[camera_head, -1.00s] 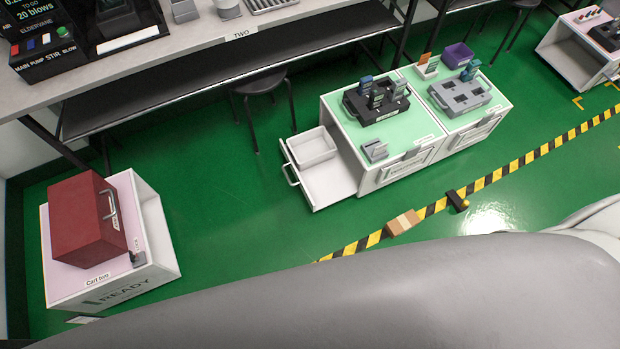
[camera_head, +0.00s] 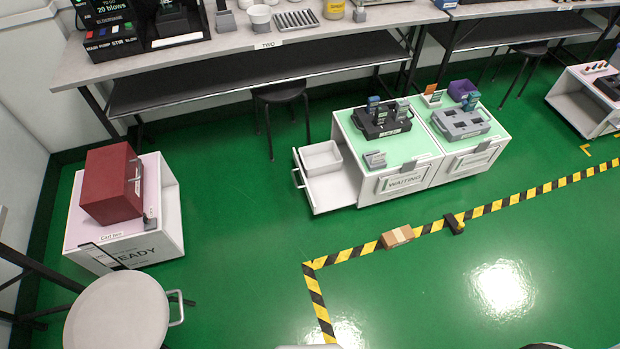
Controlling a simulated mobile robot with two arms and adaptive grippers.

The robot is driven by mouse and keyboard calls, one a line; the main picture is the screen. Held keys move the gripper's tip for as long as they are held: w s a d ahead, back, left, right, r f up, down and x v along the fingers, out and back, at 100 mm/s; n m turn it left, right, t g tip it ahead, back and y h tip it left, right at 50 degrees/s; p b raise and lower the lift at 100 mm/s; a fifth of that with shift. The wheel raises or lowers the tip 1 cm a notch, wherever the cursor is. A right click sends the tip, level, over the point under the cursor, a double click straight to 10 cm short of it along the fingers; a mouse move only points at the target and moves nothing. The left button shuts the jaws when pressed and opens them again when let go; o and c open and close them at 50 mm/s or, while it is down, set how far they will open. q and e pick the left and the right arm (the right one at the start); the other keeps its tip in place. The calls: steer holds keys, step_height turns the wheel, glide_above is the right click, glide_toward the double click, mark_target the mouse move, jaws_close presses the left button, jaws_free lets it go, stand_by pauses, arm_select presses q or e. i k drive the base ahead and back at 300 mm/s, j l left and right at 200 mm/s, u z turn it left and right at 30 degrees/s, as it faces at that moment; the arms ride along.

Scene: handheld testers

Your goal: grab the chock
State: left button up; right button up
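A small dark block (camera_head: 454,223), which looks like the chock, lies on the green floor against the yellow-and-black striped tape, right of centre. It is small in view, and its exact shape is hard to tell. A brown cardboard box (camera_head: 397,237) lies on the tape just to its left, with a gap between them. Neither of my grippers is in view. Only slivers of grey and dark parts, perhaps mine, show at the bottom edge.
A white cabinet marked WAITING (camera_head: 403,181) stands behind the chock, its left drawer (camera_head: 331,190) pulled out. A cart with a red case (camera_head: 112,184) and a round stool (camera_head: 117,312) stand at left. The floor in front of the tape is clear.

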mark_target(456, 227)
steer(key=z, duration=1.5)
steer(key=i+j+z, duration=0.15)
steer(key=i, duration=0.45)
